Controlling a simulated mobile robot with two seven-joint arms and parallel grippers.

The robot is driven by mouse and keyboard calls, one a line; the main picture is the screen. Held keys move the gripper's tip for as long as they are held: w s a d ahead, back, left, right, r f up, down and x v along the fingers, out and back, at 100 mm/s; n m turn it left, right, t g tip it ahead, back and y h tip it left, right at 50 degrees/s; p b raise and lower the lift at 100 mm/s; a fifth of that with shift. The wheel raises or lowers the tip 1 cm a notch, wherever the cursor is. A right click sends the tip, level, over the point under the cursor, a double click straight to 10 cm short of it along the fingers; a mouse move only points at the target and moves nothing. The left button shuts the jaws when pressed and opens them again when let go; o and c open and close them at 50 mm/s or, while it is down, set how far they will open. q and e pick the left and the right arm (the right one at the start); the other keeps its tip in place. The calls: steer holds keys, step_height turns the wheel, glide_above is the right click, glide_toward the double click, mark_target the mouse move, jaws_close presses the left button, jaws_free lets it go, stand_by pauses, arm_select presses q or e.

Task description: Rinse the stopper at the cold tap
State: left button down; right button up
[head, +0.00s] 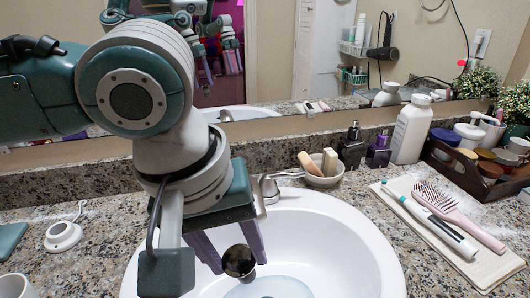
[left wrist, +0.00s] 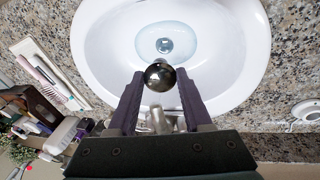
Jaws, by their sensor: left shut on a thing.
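The stopper (head: 238,261) is a round, dark, shiny metal piece. My left gripper (head: 238,267) is shut on it, with one purple finger on each side, and holds it over the white sink basin (head: 345,250). In the left wrist view the stopper (left wrist: 160,76) sits between the fingertips, apart from the drain (left wrist: 164,45). The metal tap (head: 270,186) stands at the back of the sink, partly hidden by my left wrist. It shows between the fingers in the left wrist view (left wrist: 157,120). I cannot make out running water. My right gripper is not directly in view.
A small bowl with soaps (head: 324,179) stands right of the tap, near dark bottles (head: 352,149) and a white bottle (head: 411,130). A brush (head: 458,216) lies on a mat at right. A white round piece (head: 63,236) is at left. A mirror backs the counter.

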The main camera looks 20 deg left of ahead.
arm_select(q)
steer(key=d+f+n+t+y+b, duration=0.15)
steer(key=d+f+b, duration=0.25)
steer(key=f+b, duration=1)
steer(key=w+a+f+b, duration=0.4)
steer(key=w+a+b, duration=0.3)
steer(key=w, duration=0.5)
steer(key=shift+t, duration=0.45)
arm_select(e)
step_height(320, 180, down, 23)
steer(key=shift+r, duration=0.15)
arm_select(q)
steer(key=shift+w+d+f, duration=0.1)
steer(key=shift+w+d, duration=0.1)
steer(key=shift+d, duration=0.15)
arm_select(e)
steer(key=shift+r, duration=0.25)
